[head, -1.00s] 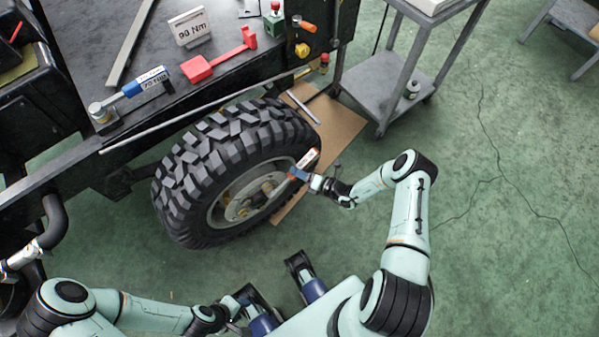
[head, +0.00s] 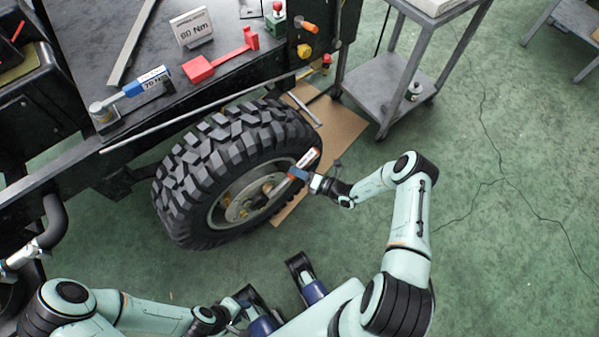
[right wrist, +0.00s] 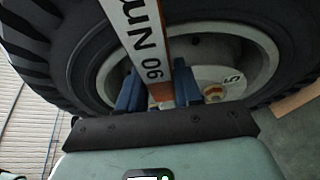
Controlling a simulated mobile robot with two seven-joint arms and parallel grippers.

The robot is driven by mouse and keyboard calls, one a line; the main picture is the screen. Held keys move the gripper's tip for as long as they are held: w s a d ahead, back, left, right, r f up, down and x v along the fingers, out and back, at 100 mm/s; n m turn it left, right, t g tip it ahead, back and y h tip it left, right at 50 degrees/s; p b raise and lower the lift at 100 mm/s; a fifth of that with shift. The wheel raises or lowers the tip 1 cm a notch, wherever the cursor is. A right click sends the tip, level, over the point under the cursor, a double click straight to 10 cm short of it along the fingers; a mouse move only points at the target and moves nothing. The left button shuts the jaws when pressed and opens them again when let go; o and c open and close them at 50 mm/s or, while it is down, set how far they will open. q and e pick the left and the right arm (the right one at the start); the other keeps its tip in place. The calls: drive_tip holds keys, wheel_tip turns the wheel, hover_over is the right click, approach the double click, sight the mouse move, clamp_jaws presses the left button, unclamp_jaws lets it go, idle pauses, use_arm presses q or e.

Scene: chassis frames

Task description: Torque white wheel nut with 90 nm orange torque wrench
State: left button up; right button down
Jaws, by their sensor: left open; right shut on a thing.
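The orange torque wrench (head: 309,157) has a white label, which reads 90 Nm in the right wrist view (right wrist: 150,38). My right gripper (head: 302,174) is shut on it, in front of the wheel. The blue fingers also show in the right wrist view (right wrist: 158,88), on either side of the wrench. The wheel hub (head: 235,212) is behind the wrench. A brassy nut or stud (right wrist: 213,92) shows near a "5" on the hub. I cannot pick out a white nut or tell whether the wrench is seated on one. My left gripper (head: 243,301) is open, low in front of my body.
The knobbly tyre (head: 185,185) is mounted on the dark chassis. On the chassis top lie a blue-handled torque wrench (head: 135,88), a red tool (head: 222,60) and a torque sign (head: 192,28). A grey cart (head: 385,85) stands at right.

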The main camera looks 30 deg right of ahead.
drive_tip(key=shift+w, duration=0.2)
idle(0.4)
drive_tip(key=shift+d+f+b, duration=0.15)
drive_tip(key=shift+f+b, duration=0.2)
drive_tip(key=shift+b, duration=0.4)
drive_tip(key=shift+d+f+m+y+b, duration=0.15)
drive_tip(key=shift+f+m+y+b, duration=0.35)
drive_tip(key=shift+b, duration=0.55)
drive_tip(key=shift+d+f+m+t+b, duration=0.15)
drive_tip(key=shift+f+m+b, duration=0.15)
drive_tip(key=shift+f+b, duration=0.25)
drive_tip(key=shift+d+f+m+t+b, duration=0.15)
drive_tip(key=shift+f+m+b, duration=0.15)
drive_tip(key=shift+b, duration=0.35)
drive_tip(key=shift+f, duration=0.1)
